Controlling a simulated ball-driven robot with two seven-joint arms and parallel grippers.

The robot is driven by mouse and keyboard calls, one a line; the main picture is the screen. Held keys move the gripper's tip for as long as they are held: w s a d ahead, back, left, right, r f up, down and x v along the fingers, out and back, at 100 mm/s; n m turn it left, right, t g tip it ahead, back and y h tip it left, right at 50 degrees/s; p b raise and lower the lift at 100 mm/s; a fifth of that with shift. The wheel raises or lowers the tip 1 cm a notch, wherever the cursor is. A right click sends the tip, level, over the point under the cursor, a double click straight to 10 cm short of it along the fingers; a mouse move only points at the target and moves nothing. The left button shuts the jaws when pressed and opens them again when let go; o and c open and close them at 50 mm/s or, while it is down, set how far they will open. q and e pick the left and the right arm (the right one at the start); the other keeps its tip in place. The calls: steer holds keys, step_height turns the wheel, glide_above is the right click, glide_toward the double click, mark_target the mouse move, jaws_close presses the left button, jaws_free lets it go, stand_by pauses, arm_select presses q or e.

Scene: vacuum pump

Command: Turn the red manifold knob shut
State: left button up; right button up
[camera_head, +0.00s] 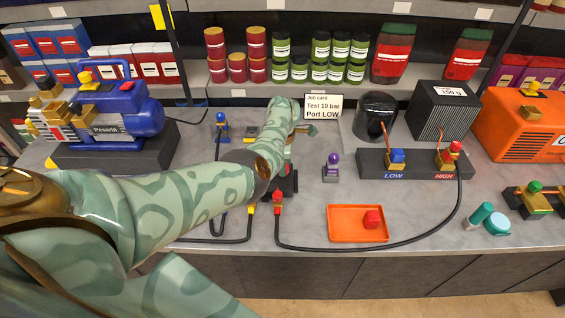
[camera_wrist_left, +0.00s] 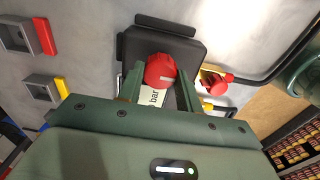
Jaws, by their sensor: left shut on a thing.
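The red manifold knob (camera_wrist_left: 160,70) sits on the dark manifold block (camera_wrist_left: 165,42) in the wrist view, with a pale mark on its face. My left gripper (camera_wrist_left: 158,80) is shut on it, one finger on each side. A white label reading "bar" (camera_wrist_left: 152,98) lies just below the knob, partly covered. In the head view my left arm hides the knob and fingertips; only part of the manifold block (camera_head: 291,185) shows beside my wrist. My right gripper is in neither view.
A red hose fitting (camera_head: 277,205) and a yellow one (camera_head: 250,208) stand at the manifold's front. A black hose (camera_head: 380,245) runs to the LOW/HIGH port block (camera_head: 415,165). An orange tray (camera_head: 340,232) holds a red cap (camera_head: 372,219). A job card (camera_head: 322,107) stands behind.

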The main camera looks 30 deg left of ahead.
arm_select(q)
steer(key=shift+d, duration=0.1)
steer(key=o, duration=1)
step_height(320, 180, up, 16)
steer(key=p, duration=0.6)
steer(key=shift+r+p, duration=0.15)
steer(key=shift+p, duration=0.2)
